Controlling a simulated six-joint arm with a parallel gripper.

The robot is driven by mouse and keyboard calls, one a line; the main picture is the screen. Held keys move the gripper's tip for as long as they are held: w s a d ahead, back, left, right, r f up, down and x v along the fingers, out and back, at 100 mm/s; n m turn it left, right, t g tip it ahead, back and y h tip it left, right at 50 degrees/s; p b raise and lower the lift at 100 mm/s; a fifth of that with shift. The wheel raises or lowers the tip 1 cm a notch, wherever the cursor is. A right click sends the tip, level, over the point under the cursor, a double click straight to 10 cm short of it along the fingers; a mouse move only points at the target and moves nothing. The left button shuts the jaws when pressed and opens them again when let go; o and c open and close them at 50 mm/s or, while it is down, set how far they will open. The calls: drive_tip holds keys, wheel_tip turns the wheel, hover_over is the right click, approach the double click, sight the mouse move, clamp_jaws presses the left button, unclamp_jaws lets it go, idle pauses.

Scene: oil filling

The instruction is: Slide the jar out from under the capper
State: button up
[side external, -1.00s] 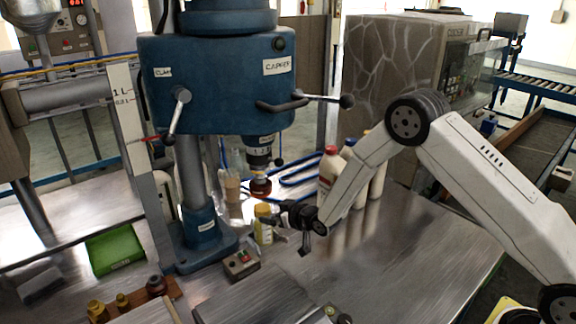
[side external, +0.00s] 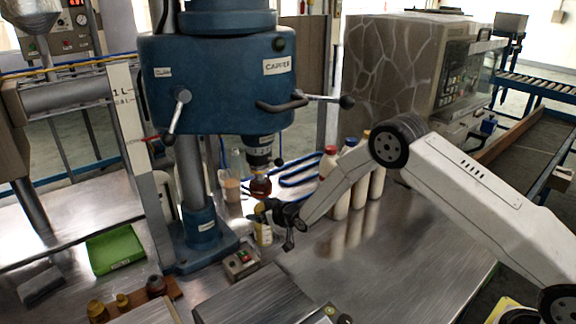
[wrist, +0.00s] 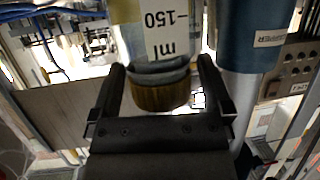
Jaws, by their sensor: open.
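The jar (side external: 264,234) stands on the steel bench beside the capper's column, with its pale label showing in the side view. The capper (side external: 215,75) is a large blue head on a column; its spindle (side external: 259,150) hangs above the jar, with an amber part (side external: 260,187) at its lower end. My gripper (side external: 268,211) is at the jar's upper part, partly hiding it. In the wrist view, my gripper (wrist: 162,72) is open, with one finger either side of the jar (wrist: 140,35) and its gold-brown cap (wrist: 160,97). Contact with the fingers cannot be told.
A clear beaker (side external: 230,186) and white bottles (side external: 342,195) stand behind the jar. A control box (side external: 241,262) sits in front of it. A green tray (side external: 115,249) and a wooden rack (side external: 160,290) are to the left.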

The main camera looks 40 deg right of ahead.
clamp_jaws()
drive_tip(key=shift+s, duration=0.25)
drive_tip(key=s, duration=1.7)
idle(0.8)
drive_tip(key=shift+d, duration=0.1)
unclamp_jaws()
